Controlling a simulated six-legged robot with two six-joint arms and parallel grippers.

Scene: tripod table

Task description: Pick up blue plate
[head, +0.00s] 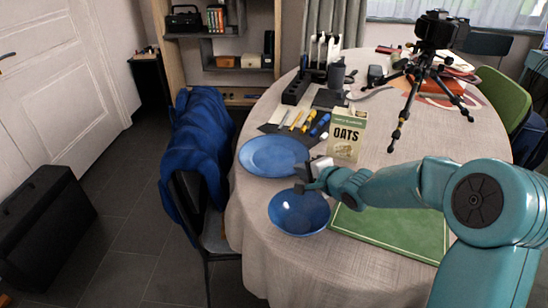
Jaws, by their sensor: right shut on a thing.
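The blue plate (268,155) is at the left side of the round table, near its edge. It looks about flat, and I cannot tell whether it touches the cloth. My right gripper (303,178) reaches in from the right and is shut on the right rim of the plate. The gripper partly hides that rim. A deeper blue bowl (298,214) sits just below the gripper, close in front of the plate. My left gripper is not in view.
An oats box (346,136) stands just right of the plate. Several pens and markers (308,121) lie behind it. A green mat (395,232) lies right of the bowl. A camera on a tripod (428,75) stands farther back. A chair with a blue jacket (198,145) is left of the table (275,262).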

